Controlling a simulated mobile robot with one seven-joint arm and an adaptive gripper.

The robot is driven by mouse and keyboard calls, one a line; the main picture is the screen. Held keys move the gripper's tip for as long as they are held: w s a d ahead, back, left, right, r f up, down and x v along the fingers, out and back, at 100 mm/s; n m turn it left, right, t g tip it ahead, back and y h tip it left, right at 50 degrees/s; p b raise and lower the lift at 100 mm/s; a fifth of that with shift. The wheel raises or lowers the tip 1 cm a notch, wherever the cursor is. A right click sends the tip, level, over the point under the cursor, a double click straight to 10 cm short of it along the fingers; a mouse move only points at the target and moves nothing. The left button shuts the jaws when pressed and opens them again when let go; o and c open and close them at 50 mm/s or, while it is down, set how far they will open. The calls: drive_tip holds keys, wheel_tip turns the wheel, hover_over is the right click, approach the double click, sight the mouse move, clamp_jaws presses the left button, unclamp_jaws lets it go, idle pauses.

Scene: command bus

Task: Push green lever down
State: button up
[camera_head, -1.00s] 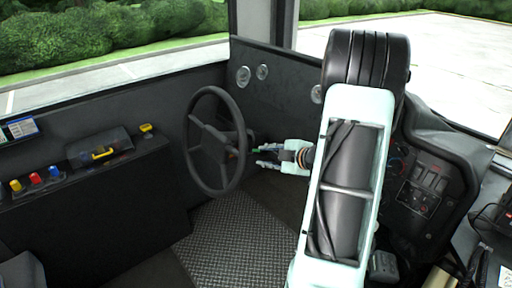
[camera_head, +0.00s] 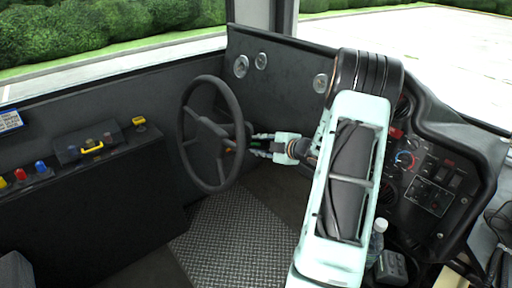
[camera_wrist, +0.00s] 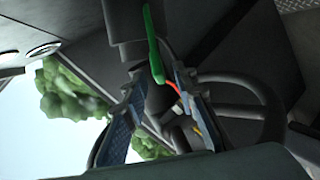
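The green lever (camera_wrist: 153,45) is a thin, flat stalk beside the dark steering column in the wrist view. A red stalk (camera_wrist: 163,72) shows just below it. My gripper (camera_wrist: 158,70) is open, its two fingers apart, with the green lever's lower end between or just beyond the fingertips. Whether a finger touches it I cannot tell. In the head view my gripper (camera_head: 253,144) reaches in behind the right side of the steering wheel (camera_head: 237,110). A small bit of the green lever (camera_head: 256,143) shows between the fingers.
The dashboard panel (camera_head: 425,185) with switches and knobs lies right of my arm. A side console (camera_head: 75,185) with coloured buttons and a yellow-handled box (camera_head: 90,147) runs along the left. The ribbed floor (camera_head: 225,235) below the wheel is clear.

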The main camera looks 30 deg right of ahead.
drive_tip(key=shift+x, duration=0.9)
drive_tip(key=shift+c, duration=0.4)
clamp_jaws()
